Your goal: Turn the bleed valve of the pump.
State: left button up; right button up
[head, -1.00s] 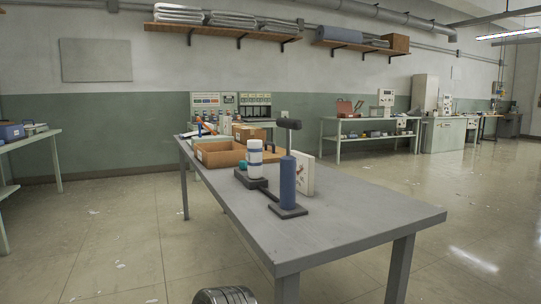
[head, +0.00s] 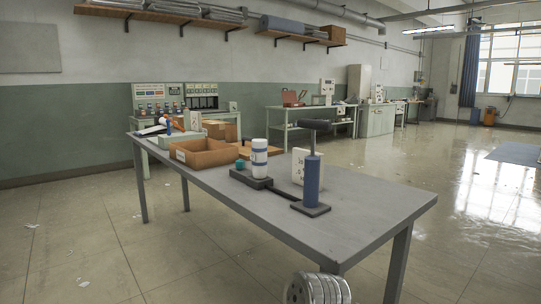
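The pump stands on the grey table. It has an upright blue cylinder (head: 312,181) with a black T-shaped handle (head: 315,126) on top and a dark square foot. A dark bar joins it to a low dark base (head: 251,179), which carries a white cylinder with blue bands (head: 259,158). A small teal knob (head: 240,164) shows at the left of that base; it may be the bleed valve, but it is too small to be sure.
The grey table (head: 378,208) is bare at its right end. A white panel with marks (head: 304,168) stands behind the blue cylinder. An open cardboard box (head: 205,155) lies left of the pump. The floor (head: 480,185) right of the table is clear.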

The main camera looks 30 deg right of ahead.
aim_at(239, 163)
jog(key=i+j+z, duration=0.2)
jog(key=z, duration=0.3)
jog(key=i+j+z, duration=0.2)
jog(key=z, duration=0.25)
jog(key=i+j+z, duration=0.2)
jog(key=j+z, duration=0.45)
jog(key=j, duration=1.05)
jog(key=i+j+u, duration=0.15)
jog(key=j, duration=0.35)
